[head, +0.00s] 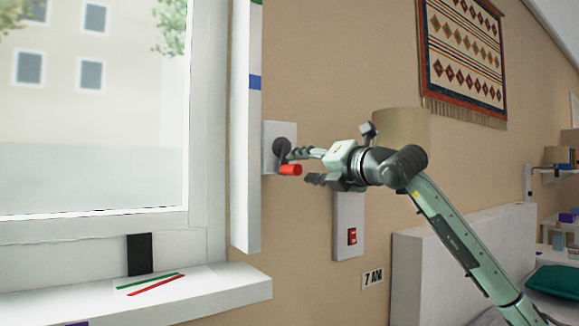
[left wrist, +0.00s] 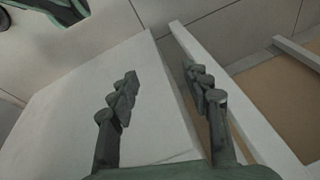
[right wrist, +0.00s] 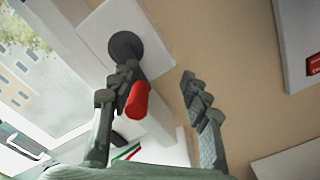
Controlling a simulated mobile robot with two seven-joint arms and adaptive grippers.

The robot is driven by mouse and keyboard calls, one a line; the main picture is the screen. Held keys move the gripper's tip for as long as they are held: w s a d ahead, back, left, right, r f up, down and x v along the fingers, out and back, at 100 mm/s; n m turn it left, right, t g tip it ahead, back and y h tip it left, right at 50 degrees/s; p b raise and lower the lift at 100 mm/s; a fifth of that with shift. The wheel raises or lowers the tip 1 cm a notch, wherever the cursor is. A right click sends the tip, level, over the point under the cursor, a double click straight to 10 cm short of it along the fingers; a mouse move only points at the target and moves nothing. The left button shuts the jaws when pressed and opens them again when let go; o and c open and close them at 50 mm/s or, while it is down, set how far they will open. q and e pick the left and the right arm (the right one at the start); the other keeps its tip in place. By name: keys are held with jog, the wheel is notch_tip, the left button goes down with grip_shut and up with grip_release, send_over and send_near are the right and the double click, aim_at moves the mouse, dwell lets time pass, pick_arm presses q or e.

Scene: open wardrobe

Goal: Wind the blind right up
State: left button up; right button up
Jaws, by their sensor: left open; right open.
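A crank with a dark round hub (head: 284,146) and a red handle (head: 291,170) sits on a white wall plate (head: 270,131) right of the window. My right gripper (head: 309,168) is open just right of the handle. In the right wrist view, the red handle (right wrist: 138,100) shows close to the left finger of my right gripper (right wrist: 160,75), and the fingers are not closed on it. My left gripper (left wrist: 160,75) is open and empty in the left wrist view, and is out of the head view. I cannot make out the blind's fabric over the window (head: 90,120).
The sill (head: 215,290) holds a card with green and red stripes (head: 155,281).

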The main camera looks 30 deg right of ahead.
dwell(0.4)
jog(key=s+b, duration=0.4)
jog(key=s, duration=0.4)
jog(key=shift+d+b, duration=0.35)
dwell(0.4)
